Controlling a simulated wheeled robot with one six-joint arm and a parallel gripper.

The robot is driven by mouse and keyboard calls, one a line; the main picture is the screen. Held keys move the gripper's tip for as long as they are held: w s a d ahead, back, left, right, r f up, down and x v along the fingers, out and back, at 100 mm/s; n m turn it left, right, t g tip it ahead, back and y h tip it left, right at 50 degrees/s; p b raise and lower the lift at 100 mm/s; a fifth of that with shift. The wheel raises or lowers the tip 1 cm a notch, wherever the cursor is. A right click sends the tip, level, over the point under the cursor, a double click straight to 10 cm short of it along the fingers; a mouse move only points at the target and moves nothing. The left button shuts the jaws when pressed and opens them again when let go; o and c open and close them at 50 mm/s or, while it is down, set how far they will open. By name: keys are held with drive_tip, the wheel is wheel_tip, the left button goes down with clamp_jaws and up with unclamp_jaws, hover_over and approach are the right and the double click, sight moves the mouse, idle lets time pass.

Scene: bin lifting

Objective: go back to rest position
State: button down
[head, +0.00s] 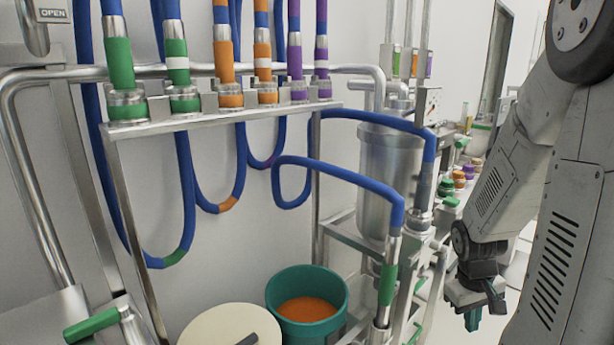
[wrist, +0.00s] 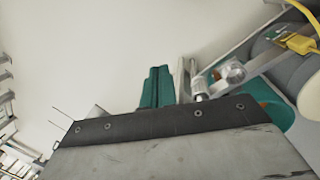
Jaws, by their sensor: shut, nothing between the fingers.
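My gripper (head: 484,313) hangs at the lower right of the head view, below my grey arm, with its green fingers pointing down. It is empty, and it is apart from the bin and the hose rack. In the wrist view its green fingers (wrist: 160,88) show close together beyond the dark edge of the gripper body, shut on nothing. A teal bin (head: 274,292) with orange contents stands at the bottom middle of the head view, to the left of my gripper.
A round cream lid (head: 205,326) lies left of the bin. A metal rack (head: 220,117) carries blue hoses with coloured collars. A steel tank (head: 388,175) and a green-gripped pipe (head: 388,283) stand between the bin and my arm. Small coloured jars (head: 459,179) sit behind.

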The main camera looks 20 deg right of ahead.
drive_tip(key=s+a+r+n+t, duration=0.1)
drive_tip(key=s+a+r, duration=0.1)
drive_tip(key=a+r, duration=0.7)
drive_tip(key=s+a+r+n+t+y, duration=0.1)
drive_tip(key=s+a+r, duration=0.2)
drive_tip(key=a+r, duration=0.7)
drive_tip(key=a, duration=0.6)
drive_tip(key=shift+a+r+n+t+y, duration=0.2)
drive_tip(key=shift+a+n+t+y, duration=0.1)
drive_tip(key=shift+a, duration=0.05)
drive_tip(key=shift+a, duration=0.1)
